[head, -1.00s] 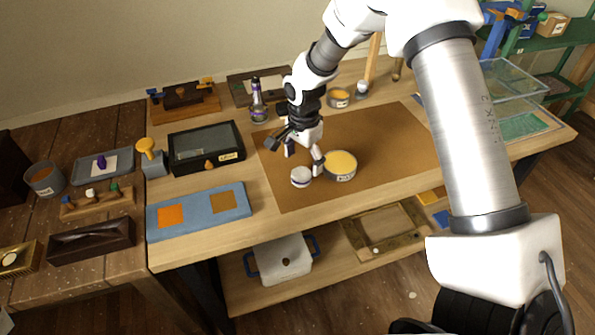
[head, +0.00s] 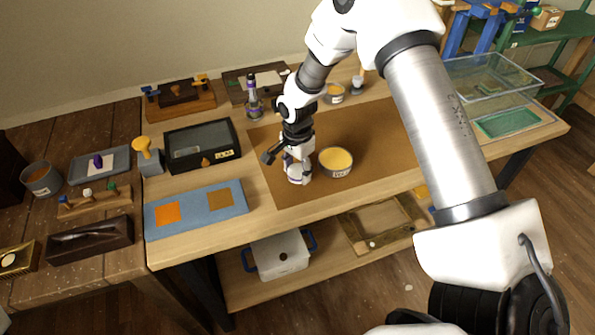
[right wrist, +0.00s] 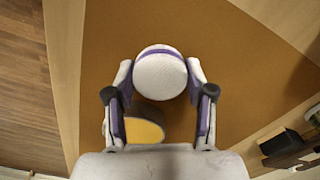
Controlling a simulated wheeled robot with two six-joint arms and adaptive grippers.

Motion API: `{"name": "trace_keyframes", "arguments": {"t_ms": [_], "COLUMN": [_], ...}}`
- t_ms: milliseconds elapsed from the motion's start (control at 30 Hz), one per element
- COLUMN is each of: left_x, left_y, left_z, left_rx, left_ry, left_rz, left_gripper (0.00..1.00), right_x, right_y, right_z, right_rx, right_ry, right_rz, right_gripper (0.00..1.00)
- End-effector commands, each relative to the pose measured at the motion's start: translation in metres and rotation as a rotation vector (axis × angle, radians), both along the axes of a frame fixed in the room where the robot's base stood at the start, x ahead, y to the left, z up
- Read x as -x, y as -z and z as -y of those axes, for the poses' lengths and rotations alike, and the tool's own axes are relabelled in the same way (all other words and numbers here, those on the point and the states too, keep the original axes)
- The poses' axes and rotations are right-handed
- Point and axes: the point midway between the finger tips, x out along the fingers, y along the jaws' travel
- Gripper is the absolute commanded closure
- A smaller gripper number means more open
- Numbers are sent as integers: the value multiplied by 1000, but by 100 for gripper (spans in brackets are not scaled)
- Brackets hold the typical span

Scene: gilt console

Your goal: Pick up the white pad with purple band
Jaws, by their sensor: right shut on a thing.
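The white pad with purple band (right wrist: 160,73) is a round white piece with a purple stripe around its side. In the right wrist view it sits between the two fingers of my right gripper (right wrist: 160,88), which touch it on both sides. In the head view my right gripper (head: 297,172) is over the brown mat, with the pad (head: 294,180) low between its fingers and partly hidden by them. Whether the pad is off the mat I cannot tell. My left gripper is not in view.
A round tin with yellow contents (head: 336,162) stands close to the right of my gripper on the brown mat (head: 385,135). The mat's right part is clear.

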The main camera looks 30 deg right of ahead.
Motion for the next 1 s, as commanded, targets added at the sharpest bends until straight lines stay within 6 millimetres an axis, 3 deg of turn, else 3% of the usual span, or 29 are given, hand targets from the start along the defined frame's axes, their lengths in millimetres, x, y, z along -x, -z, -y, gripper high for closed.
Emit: {"name": "trace_keyframes", "arguments": {"t_ms": [167,433,667,900,1000], "left_x": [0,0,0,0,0], "left_y": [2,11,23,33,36], "left_z": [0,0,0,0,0], "left_rx": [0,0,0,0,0], "left_ry": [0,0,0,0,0], "left_rz": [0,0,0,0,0], "left_gripper": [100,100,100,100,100], "right_x": [0,1,31,68,77], "right_y": [-5,-35,-38,-45,-47], "right_z": [0,-3,-50,-111,-125], "right_rx": [0,0,6,7,6], "right_ry": [0,-2,-5,-5,-3], "right_rz": [0,-1,-2,-2,-2], "right_gripper": [70,70,70,70,70]}}
